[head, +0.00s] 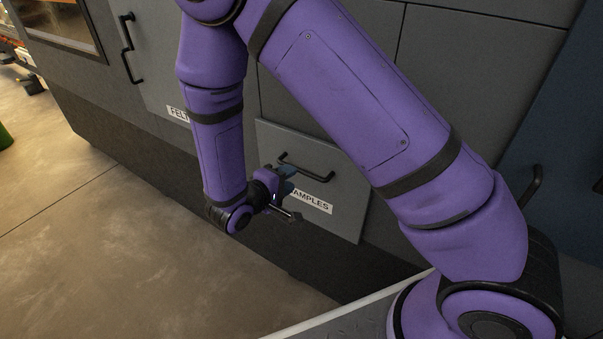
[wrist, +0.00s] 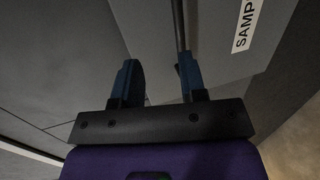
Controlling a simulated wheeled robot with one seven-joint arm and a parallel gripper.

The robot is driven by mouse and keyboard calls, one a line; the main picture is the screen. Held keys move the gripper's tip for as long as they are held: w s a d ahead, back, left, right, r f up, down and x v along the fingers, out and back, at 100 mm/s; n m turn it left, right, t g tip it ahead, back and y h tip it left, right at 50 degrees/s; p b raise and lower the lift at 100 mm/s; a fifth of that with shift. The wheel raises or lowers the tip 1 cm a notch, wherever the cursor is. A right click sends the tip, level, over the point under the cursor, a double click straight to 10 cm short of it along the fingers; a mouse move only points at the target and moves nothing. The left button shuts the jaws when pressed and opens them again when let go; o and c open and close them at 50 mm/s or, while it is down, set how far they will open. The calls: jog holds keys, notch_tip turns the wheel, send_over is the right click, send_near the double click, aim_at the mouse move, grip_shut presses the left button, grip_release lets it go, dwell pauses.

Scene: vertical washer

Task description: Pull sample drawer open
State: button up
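The sample drawer (head: 345,205) is a grey front panel low in the dark machine, with a label (head: 312,203) reading "AMPLES" where visible. Its black bar handle (head: 318,176) crosses the upper part of the panel. My gripper (head: 288,190) is in front of the drawer's left part, by the handle's left end. In the wrist view my gripper (wrist: 157,65) has its two blue fingers apart. The handle (wrist: 178,28) shows as a dark bar near the right finger's tip; I cannot tell whether they touch. The drawer panel (wrist: 215,50) is behind the fingers.
A panel labelled "FELT" (head: 178,113), partly hidden by my arm, is left of the drawer, with its own black handle (head: 127,48). A blue panel (head: 570,140) stands at the right.

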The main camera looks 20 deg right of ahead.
aim_at(302, 173)
jog(key=shift+n+t+y, duration=0.3)
jog(key=shift+n+t, duration=0.1)
jog(key=shift+t, duration=0.2)
jog(key=w+d+f, duration=0.1)
jog(key=w+d, duration=0.1)
jog(key=w+d+f, duration=0.3)
jog(key=w+d, duration=0.1)
jog(key=shift+w+d+f, duration=0.1)
jog(key=shift+d+f, duration=0.3)
jog(key=shift+c, duration=0.3)
grip_shut()
